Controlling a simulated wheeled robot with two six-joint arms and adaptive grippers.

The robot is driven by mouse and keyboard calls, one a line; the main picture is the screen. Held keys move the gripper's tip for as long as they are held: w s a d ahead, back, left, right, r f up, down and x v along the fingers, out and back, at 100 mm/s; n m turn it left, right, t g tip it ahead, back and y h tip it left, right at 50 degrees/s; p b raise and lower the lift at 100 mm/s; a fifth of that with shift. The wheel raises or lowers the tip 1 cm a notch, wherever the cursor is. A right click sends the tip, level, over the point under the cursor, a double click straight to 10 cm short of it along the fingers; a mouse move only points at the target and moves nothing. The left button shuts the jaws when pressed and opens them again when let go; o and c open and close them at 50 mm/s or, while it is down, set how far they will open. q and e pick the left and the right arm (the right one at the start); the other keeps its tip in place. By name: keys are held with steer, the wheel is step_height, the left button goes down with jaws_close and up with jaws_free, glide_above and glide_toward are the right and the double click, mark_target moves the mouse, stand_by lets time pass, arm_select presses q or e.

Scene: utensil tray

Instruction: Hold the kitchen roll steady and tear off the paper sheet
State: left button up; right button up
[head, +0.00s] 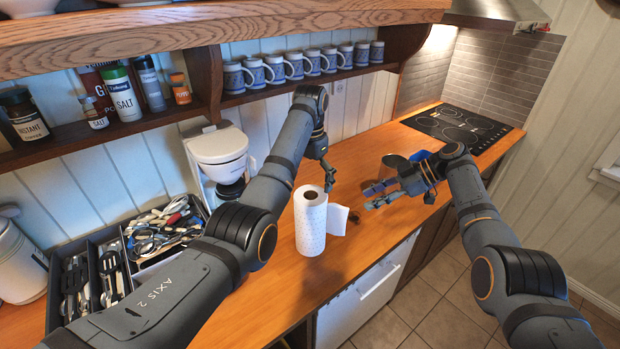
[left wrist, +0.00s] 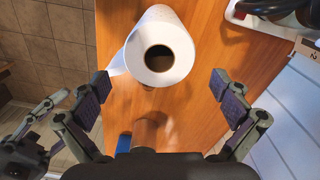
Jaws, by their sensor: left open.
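The kitchen roll (head: 311,225) stands upright on the wooden counter, white with a faint pattern and a dark core hole. Its loose paper sheet (head: 338,219) sticks out from the roll's right side in the head view. My left gripper (head: 328,180) is open, just above and behind the roll. In the left wrist view the roll (left wrist: 160,75) shows from above beyond the spread fingers (left wrist: 161,86), with no finger visibly touching it. The sheet (left wrist: 117,65) points left there. My right gripper (head: 369,197) appears open and empty, right of the sheet and apart from it.
A utensil tray (head: 92,262) with cutlery and a white coffee machine (head: 215,150) stand to the left. A blue object (head: 420,155) is partly hidden behind my right gripper. Mugs (head: 275,68) line the shelf above. The counter in front of the roll is clear.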

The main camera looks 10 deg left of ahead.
arm_select(q)
step_height(320, 180, down, 10)
steer(key=shift+d+f, duration=0.1)
arm_select(e)
steer(key=shift+d, duration=0.1)
arm_select(q)
steer(key=c, duration=1.1)
arm_select(e)
steer(key=shift+o, duration=0.5)
steer(key=m+t+h, duration=0.1)
steer(key=m+h, duration=0.1)
steer(key=h, duration=0.4)
glide_toward(341, 206)
steer(key=x, duration=0.4)
steer(key=shift+w+f, duration=0.15)
steer(key=shift+f, duration=0.3)
steer(key=shift+x, duration=2.6)
